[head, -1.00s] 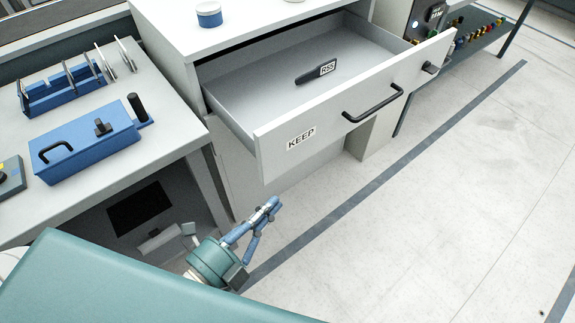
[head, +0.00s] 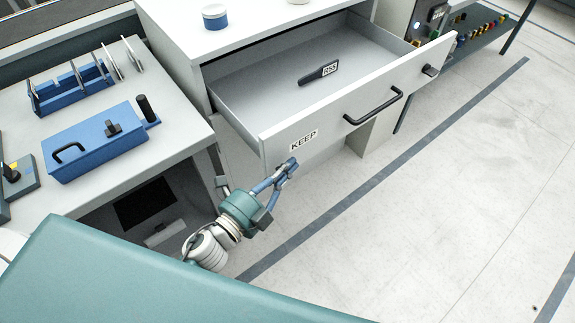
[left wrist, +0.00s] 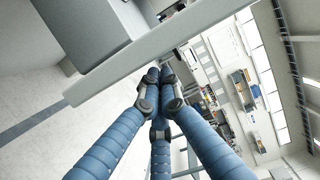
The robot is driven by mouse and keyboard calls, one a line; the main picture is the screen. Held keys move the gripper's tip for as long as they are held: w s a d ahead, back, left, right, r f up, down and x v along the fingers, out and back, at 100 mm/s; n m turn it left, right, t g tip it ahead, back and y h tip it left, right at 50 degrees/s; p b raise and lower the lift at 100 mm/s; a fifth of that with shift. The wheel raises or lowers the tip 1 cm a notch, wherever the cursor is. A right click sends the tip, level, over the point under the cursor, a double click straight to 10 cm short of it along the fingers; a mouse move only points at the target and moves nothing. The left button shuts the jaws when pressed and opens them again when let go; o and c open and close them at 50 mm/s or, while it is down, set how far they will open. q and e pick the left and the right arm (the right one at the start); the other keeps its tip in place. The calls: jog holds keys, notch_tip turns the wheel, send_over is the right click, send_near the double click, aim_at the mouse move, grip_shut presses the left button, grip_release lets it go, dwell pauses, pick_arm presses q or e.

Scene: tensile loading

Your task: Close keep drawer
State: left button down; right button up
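The keep drawer (head: 330,112) stands pulled out of the white cabinet, with a "KEEP" label (head: 304,139) and a black handle (head: 374,108) on its front. A dark labelled piece (head: 317,76) lies inside it. My left gripper (head: 290,165) is just in front of and below the label end of the drawer front; I cannot tell if it touches. Its blue fingers look drawn together, with nothing between them. In the left wrist view the fingertips (left wrist: 160,88) meet near the pale drawer front (left wrist: 135,55), which crosses the picture diagonally. My right gripper is out of view.
A white cabinet top (head: 255,22) carries a blue-and-white container (head: 215,17). A side table (head: 150,70) on the left holds a blue box (head: 95,142) and a blue rack (head: 72,88). Open floor (head: 440,210) lies to the right.

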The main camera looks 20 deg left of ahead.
aim_at(242, 126)
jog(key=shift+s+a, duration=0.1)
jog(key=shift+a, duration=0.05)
pick_arm(q)
jog(key=w+a, duration=0.3)
jog(key=a, duration=0.2)
jog(key=w+a+b, duration=0.1)
jog(key=w+a, duration=0.3)
jog(key=a, duration=0.1)
jog(key=w+a, duration=0.4)
jog(key=a, duration=0.1)
jog(key=shift+a+b, duration=0.25)
jog(key=shift+b, duration=0.05)
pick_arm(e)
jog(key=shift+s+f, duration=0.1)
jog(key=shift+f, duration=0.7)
pick_arm(q)
jog(key=shift+d, duration=0.1)
